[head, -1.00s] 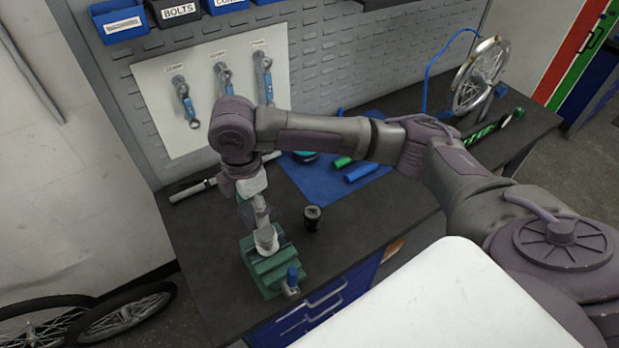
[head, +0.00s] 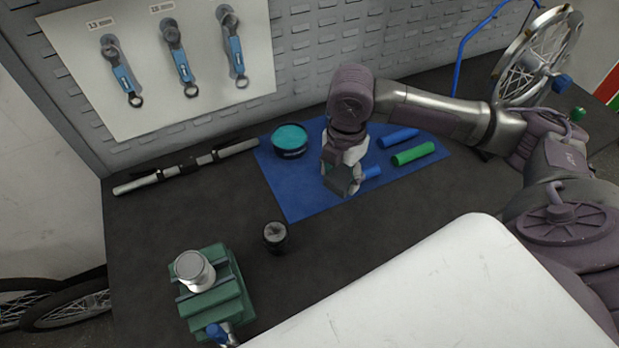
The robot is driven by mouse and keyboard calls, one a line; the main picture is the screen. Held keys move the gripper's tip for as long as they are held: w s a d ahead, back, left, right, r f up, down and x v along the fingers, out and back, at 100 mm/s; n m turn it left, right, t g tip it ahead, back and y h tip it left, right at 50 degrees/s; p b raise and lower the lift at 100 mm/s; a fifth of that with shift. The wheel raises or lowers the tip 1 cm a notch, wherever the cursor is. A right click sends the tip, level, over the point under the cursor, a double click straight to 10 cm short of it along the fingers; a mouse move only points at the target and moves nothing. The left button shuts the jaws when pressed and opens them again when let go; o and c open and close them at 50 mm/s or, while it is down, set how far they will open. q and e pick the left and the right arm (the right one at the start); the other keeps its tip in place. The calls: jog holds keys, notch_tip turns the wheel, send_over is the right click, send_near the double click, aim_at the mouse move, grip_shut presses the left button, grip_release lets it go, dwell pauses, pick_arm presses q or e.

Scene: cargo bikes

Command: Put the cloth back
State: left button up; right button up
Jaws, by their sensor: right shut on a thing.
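My right gripper (head: 342,176) is over the blue mat (head: 290,195) on the dark bench, pointing down. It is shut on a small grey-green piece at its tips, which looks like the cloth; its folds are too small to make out. I cannot tell whether it touches the mat. My left gripper is not in view.
On the mat are a round teal-topped tin (head: 290,140), a green tube (head: 413,153) and another blue tube (head: 398,138). A black pot (head: 275,236) stands in front of the mat. A green vise (head: 232,290) holds a silver cylinder (head: 194,271). A wheel (head: 530,60) stands at right.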

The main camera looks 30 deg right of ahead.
jog(key=p, duration=0.2)
send_over(304, 189)
notch_tip(304, 189, down, 6)
jog(key=shift+r, duration=0.25)
jog(key=shift+w+f, duration=0.1)
jog(key=shift+f, duration=0.1)
notch_tip(304, 189, down, 3)
jog(key=shift+f+p, duration=0.1)
jog(key=shift+p, duration=0.2)
jog(key=shift+f, duration=0.3)
jog(key=shift+f, duration=0.15)
jog(key=o, duration=1)
notch_tip(304, 189, up, 12)
jog(key=shift+r+b, duration=0.2)
jog(key=shift+b, duration=1)
